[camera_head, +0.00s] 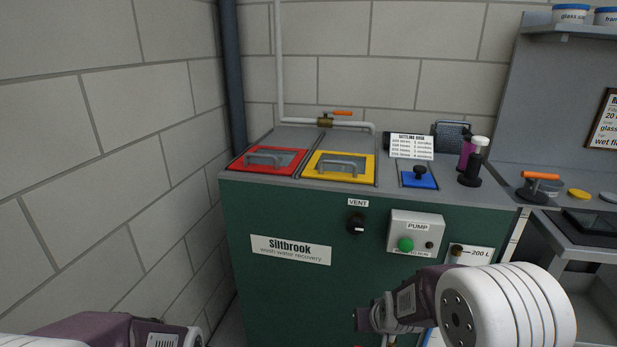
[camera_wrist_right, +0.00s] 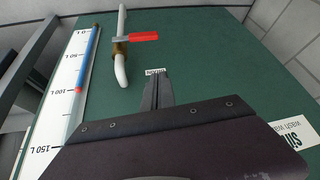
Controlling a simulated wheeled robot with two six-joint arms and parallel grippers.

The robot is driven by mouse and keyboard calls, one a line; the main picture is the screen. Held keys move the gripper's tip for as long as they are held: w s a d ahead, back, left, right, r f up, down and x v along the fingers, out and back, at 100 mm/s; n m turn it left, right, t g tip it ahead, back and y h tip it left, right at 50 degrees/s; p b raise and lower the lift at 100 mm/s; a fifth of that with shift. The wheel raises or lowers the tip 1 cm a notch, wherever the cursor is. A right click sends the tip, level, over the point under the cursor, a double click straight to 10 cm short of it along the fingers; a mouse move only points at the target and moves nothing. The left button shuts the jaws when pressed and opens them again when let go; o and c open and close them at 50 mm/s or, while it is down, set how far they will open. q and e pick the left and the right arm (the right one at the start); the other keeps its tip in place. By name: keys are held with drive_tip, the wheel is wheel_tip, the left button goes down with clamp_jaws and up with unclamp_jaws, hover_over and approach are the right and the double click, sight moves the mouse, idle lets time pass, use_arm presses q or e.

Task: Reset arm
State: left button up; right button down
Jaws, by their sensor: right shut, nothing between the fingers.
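My right gripper (camera_head: 362,319) is in front of the green cabinet, low in the head view, with its arm coming in from the lower right. In the right wrist view its fingers (camera_wrist_right: 157,92) are together with nothing between them, pointing along the green cabinet front. Part of my left arm (camera_head: 105,328) shows at the lower left edge of the head view. Its fingers are not visible.
The green Siltbrook cabinet (camera_head: 300,285) carries a red-framed lid (camera_head: 240,166), a yellow-framed lid (camera_head: 369,170) and a pump box (camera_head: 428,222). A red-handled valve (camera_wrist_right: 140,37) and a level scale (camera_wrist_right: 62,105) are near the right gripper. A wall bounds the left.

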drive_tip(key=s+g, duration=0.5)
drive_tip(key=s, duration=1.2)
wheel_tip(320, 180, up, 32)
drive_tip(key=p, duration=3.2)
drive_tip(key=shift+s+d+n, duration=0.25)
drive_tip(key=shift+d+n, duration=0.05)
drive_tip(key=shift+d, duration=0.1)
drive_tip(key=shift+f, duration=0.1)
